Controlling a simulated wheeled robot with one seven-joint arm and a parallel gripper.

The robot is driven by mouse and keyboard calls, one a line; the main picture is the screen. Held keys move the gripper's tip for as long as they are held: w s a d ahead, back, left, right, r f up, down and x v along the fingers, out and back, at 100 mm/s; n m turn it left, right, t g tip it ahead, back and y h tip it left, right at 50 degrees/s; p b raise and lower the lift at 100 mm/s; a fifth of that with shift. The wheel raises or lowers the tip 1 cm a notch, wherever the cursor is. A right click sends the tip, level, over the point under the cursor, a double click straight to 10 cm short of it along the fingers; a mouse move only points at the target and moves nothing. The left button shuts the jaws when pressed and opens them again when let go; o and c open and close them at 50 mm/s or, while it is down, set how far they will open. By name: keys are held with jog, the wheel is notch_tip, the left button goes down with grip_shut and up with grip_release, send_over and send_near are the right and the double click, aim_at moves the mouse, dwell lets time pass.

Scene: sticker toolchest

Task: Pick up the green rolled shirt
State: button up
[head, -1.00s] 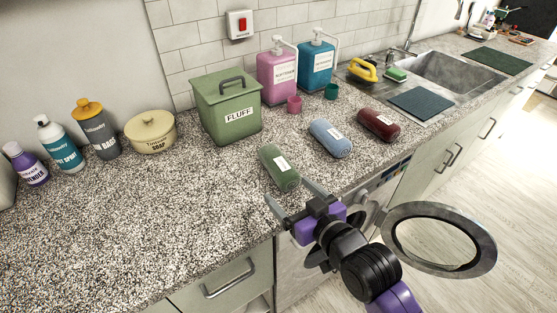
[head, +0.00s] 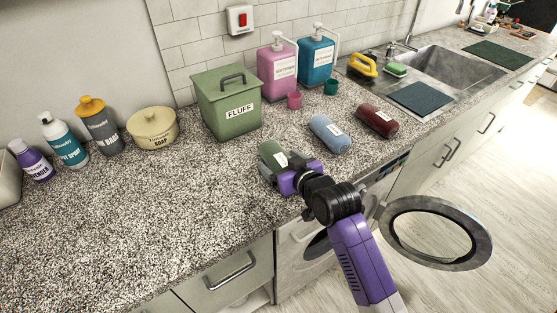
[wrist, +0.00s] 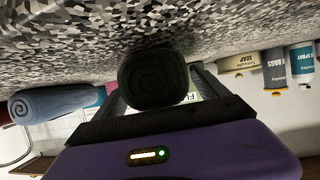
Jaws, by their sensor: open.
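The green rolled shirt (head: 271,153) lies on the speckled counter in front of the green FLUFF bin, with a white label on its top. In the wrist view, which is upside down, its dark round end (wrist: 153,80) faces the camera, close in front of the gripper body. My gripper (head: 281,168) is open and low over the counter at the near end of the shirt. Its fingers appear to be on either side of that end. Whether they touch it cannot be told. The gripper hides the near part of the shirt in the head view.
A blue roll (head: 329,133) and a dark red roll (head: 377,121) lie to the right. The FLUFF bin (head: 226,105) stands behind the shirt. The round washer door (head: 436,233) hangs open below the counter. The counter left of the shirt is clear.

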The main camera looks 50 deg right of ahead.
jog(key=shift+w+d+f, duration=0.2)
jog(key=shift+w+f, duration=0.05)
jog(key=shift+w, duration=0.25)
jog(key=c, duration=1.6)
jog(key=shift+r, duration=0.1)
